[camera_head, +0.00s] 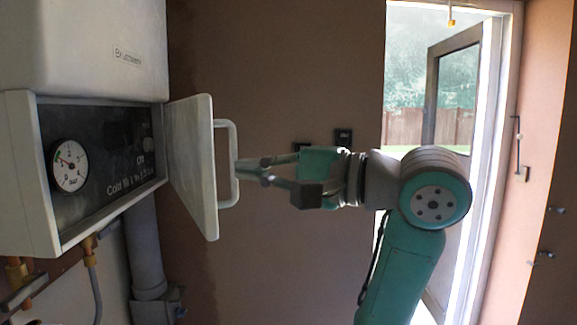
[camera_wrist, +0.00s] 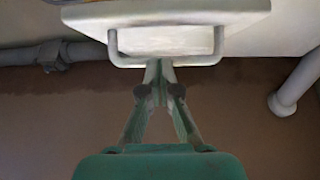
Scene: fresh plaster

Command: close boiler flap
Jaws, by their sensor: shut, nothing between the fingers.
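The boiler flap (camera_head: 192,160) is a white panel hinged at the right side of the boiler's control recess. It stands open, swung out toward the right. A white bar handle (camera_head: 231,165) is on its right face. My gripper (camera_head: 240,172) is shut, with its fingertips at the handle. In the wrist view the flap (camera_wrist: 160,12) is at the top, with its handle (camera_wrist: 165,62) below it. My gripper (camera_wrist: 159,66) shows there with its tips together at the handle bar's middle. I cannot tell whether they touch it.
The white boiler (camera_head: 85,50) has a dark panel (camera_head: 110,150) with a pressure gauge (camera_head: 70,165). A grey pipe (camera_head: 145,245) and smaller pipes run below. The brown wall behind has small dark switches (camera_head: 343,136). An open door (camera_head: 455,120) is at the right.

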